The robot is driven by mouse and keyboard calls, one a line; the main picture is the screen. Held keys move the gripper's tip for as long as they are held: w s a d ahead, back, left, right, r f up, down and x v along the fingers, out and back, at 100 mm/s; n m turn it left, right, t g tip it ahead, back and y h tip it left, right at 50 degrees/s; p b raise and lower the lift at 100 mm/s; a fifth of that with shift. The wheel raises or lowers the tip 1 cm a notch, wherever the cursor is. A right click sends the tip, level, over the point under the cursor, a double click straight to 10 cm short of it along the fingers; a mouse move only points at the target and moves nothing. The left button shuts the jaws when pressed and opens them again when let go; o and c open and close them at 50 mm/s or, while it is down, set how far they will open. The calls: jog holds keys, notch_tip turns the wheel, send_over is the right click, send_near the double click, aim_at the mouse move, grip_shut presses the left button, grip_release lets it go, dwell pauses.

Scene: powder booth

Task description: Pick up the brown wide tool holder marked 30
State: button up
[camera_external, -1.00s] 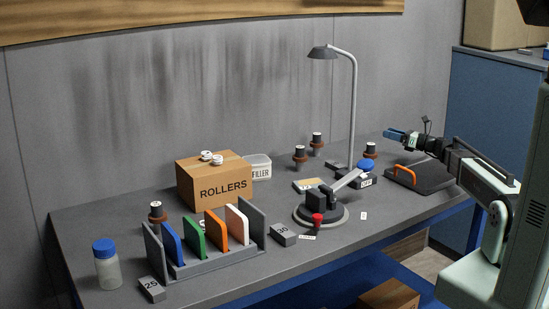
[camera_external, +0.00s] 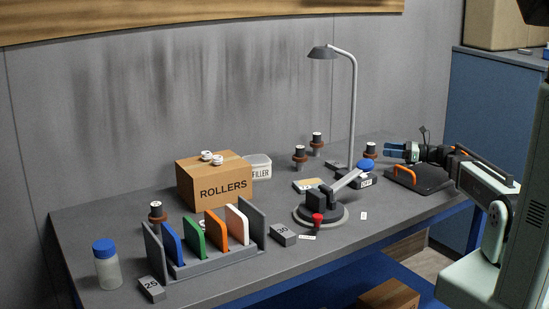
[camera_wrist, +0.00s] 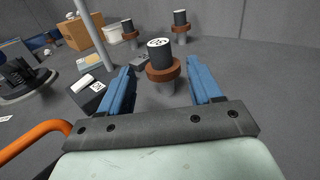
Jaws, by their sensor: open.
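A tool holder (camera_external: 370,151) with a dark body, a brown ring and a white-marked top stands upright at the right part of the bench. Two similar holders stand farther back (camera_external: 300,156) (camera_external: 317,143), and another stands at the far left (camera_external: 157,212).
A lamp pole (camera_external: 352,110) and a dark block (camera_external: 352,180) stand left of the near holder. A black board with an orange handle (camera_external: 405,173) lies beneath my gripper. A ROLLERS box (camera_external: 214,182) and a slotted rack (camera_external: 215,262) are farther left.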

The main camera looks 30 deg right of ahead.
aim_at(371, 148)
jog(key=shift+x, duration=3.8)
jog(key=shift+c, duration=0.4)
grip_shut()
